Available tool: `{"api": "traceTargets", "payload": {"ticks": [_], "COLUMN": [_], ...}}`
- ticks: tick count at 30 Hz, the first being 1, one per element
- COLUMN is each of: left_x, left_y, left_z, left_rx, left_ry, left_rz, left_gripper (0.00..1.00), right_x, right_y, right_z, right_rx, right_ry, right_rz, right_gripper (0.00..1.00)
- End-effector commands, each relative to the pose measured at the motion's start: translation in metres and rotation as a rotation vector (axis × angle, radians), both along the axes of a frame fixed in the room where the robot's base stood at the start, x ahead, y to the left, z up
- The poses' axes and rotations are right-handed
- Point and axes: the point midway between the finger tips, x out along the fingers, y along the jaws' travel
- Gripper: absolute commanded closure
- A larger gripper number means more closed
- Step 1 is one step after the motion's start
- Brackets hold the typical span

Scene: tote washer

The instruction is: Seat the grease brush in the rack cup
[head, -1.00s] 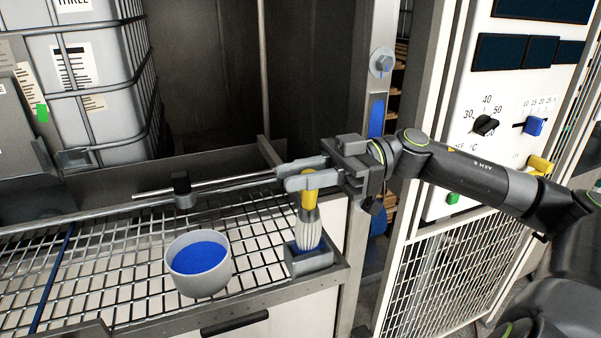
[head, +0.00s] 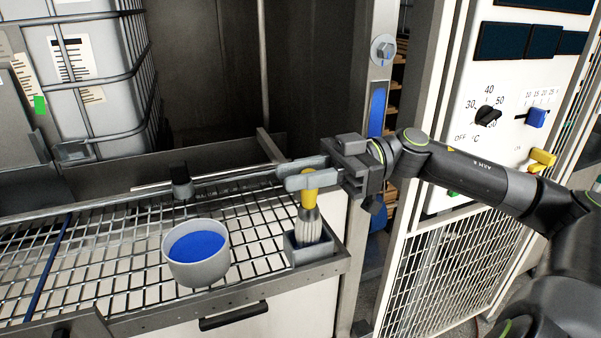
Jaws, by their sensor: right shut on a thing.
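The grease brush has a yellow handle (head: 309,196) and pale bristles (head: 308,227). It stands close to upright, bristles down. My right gripper (head: 302,181) is shut on the top of the yellow handle. The rack cup (head: 310,252) is a small grey square holder at the right front corner of the wire rack. The lower bristles are inside the cup's opening, behind its front wall. Whether they touch the cup's floor is hidden. My left gripper is not in view.
A grey bowl with blue contents (head: 196,262) stands on the wire rack (head: 110,260), left of the cup. A metal rod with a dark clamp (head: 181,182) runs behind it. A control panel (head: 515,110) and white mesh door (head: 440,270) are at right.

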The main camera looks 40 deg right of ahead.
Motion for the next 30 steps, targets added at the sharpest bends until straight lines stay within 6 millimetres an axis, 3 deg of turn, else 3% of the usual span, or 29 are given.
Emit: {"api": "traceTargets", "payload": {"ticks": [10, 30], "left_x": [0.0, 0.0], "left_y": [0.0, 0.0], "left_z": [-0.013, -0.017], "left_rx": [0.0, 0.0], "left_ry": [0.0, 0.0], "left_rz": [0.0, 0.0], "left_gripper": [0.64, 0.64], "right_x": [0.0, 0.0], "right_y": [0.0, 0.0], "right_z": [-0.016, -0.019], "right_rx": [0.0, 0.0], "right_ry": [0.0, 0.0], "right_rz": [0.0, 0.0], "right_gripper": [1.0, 1.0]}}
